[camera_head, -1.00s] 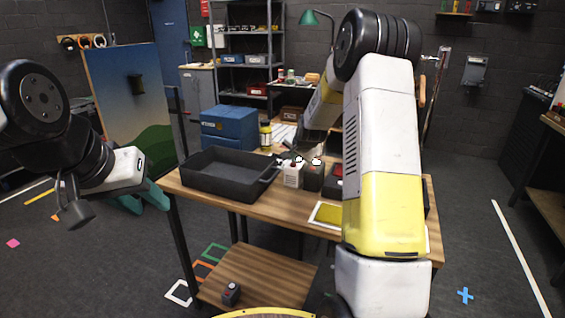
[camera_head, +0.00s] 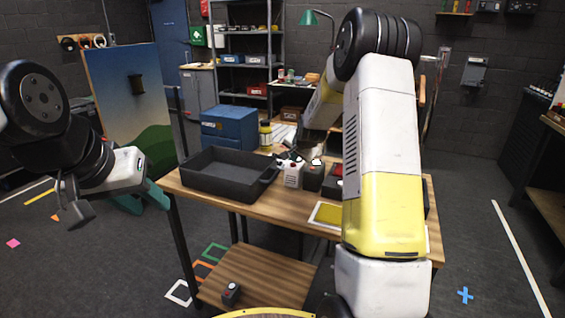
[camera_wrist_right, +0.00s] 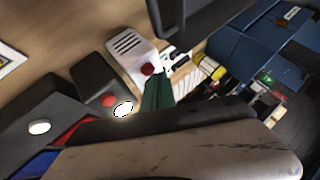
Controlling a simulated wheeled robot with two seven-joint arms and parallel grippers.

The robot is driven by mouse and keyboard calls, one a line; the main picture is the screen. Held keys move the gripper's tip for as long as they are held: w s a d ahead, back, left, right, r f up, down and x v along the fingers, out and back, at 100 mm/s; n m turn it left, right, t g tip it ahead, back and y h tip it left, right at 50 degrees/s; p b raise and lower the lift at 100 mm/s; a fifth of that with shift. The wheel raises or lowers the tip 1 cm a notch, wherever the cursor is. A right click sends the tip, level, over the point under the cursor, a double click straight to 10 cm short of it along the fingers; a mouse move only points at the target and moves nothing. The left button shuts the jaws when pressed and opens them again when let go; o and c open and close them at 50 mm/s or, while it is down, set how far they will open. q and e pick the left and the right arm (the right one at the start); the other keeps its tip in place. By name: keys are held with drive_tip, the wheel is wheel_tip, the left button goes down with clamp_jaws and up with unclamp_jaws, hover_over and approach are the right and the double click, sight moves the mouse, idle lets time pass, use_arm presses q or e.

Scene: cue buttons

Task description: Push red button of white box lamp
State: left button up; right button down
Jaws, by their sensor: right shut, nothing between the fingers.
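The white box lamp (camera_head: 292,176) stands upright on the workbench, right of the black tray. In the right wrist view the white box (camera_wrist_right: 128,48) shows dark slots and a red button (camera_wrist_right: 147,69) at its end. A bright white patch beside that button seems to be its lamp. My right gripper (camera_wrist_right: 157,92) is shut, its green fingers close by the red button; contact cannot be told. In the head view its fingertips are hard to make out above the boxes. My left gripper (camera_head: 143,198) is open and empty, left of the bench.
A black box (camera_wrist_right: 97,80) with a red button and bright white lamp stands beside the white box. Another dark box (camera_wrist_right: 42,105) with a white dome is further left. The black tray (camera_head: 225,187) and blue bins (camera_head: 229,125) stand left and behind. The bench front is partly clear.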

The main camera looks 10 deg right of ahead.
sight(294, 166)
drive_tip(key=shift+r, duration=0.45)
drive_tip(key=shift+r, duration=3)
